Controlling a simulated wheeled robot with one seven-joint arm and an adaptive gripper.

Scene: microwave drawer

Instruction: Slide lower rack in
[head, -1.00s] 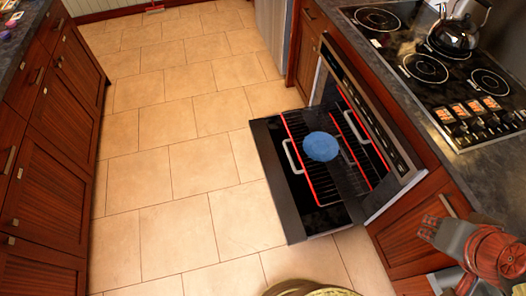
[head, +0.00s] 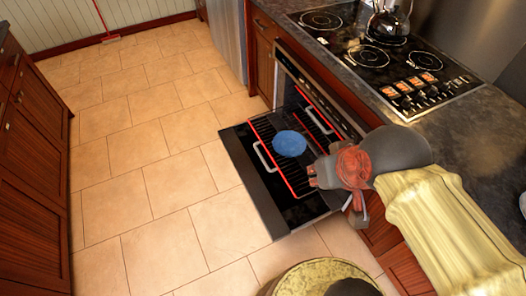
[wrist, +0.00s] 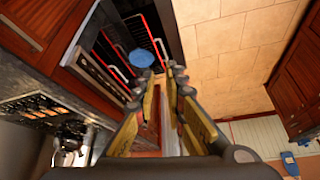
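The oven (head: 322,103) stands with its door (head: 262,192) folded down. A dark wire rack with red side rails (head: 268,138) extends out of the oven above the door; whether it is the lower one I cannot tell. It has pale handles (head: 264,157). A blue round dish (head: 290,143) sits on the rack and also shows in the wrist view (wrist: 141,58). My gripper (head: 328,192) is at the right side of the open door, near the rack. In the wrist view its fingers (wrist: 161,78) are apart, with nothing between them.
A stovetop (head: 376,48) with a kettle (head: 388,20) is on the counter above the oven. Wooden cabinets (head: 35,170) line the left side. The tiled floor (head: 150,150) between is clear. A red broom (head: 110,38) stands at the far wall.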

